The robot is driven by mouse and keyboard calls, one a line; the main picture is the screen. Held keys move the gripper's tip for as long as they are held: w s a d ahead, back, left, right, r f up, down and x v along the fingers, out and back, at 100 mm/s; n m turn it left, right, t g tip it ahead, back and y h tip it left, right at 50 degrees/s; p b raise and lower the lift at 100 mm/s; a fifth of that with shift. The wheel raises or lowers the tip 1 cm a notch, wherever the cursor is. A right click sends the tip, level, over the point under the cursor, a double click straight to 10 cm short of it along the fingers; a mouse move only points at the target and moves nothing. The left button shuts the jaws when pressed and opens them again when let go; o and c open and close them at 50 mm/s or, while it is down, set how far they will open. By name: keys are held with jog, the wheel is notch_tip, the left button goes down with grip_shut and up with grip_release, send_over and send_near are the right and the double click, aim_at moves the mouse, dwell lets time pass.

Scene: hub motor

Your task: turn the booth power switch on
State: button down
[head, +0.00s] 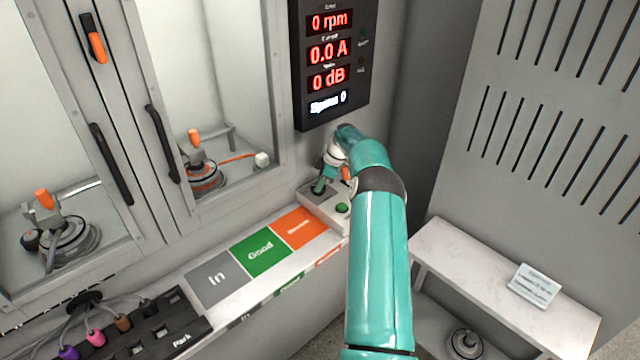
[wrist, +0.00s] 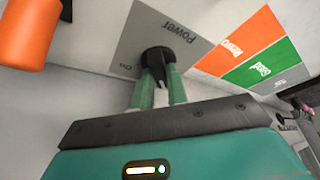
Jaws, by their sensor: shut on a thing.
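The booth power switch (wrist: 158,58) is a dark round knob on a grey plate marked "Power" and "On" in the wrist view. My gripper (wrist: 158,88) has its two green fingers shut on the switch, one on each side of its lever. In the head view my gripper (head: 322,184) reaches down to the white control box at the end of the ledge. The switch is mostly hidden behind my gripper there. The display (head: 329,62) above reads 0 rpm, 0.0 A and 0 dB.
A green button (head: 342,209) sits on the control box near my arm. An orange part (wrist: 28,30) stands beside the switch plate. The ledge has grey "In" (head: 215,284), green "Good" (head: 260,248) and orange (head: 299,227) pads, all empty. A white shelf (head: 470,262) stands at right.

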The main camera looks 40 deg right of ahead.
jog(key=m+h, duration=0.1)
jog(key=m, duration=0.3)
jog(key=shift+s+a+t, duration=0.1)
jog(key=shift+a+t, duration=0.05)
jog(key=shift+t, duration=0.25)
jog(key=m+h, duration=0.2)
jog(key=m, duration=0.2)
jog(key=shift+a+m, duration=0.1)
jog(key=shift+m, duration=0.2)
jog(key=m+h, duration=0.1)
jog(key=m, duration=0.1)
jog(key=m+h, duration=0.1)
jog(key=m, duration=0.2)
jog(key=shift+a, duration=0.2)
jog(key=shift+m+g+h, duration=0.3)
jog(key=shift+m+h, duration=0.3)
jog(key=shift+m, duration=1.3)
jog(key=c, duration=1.4)
grip_release()
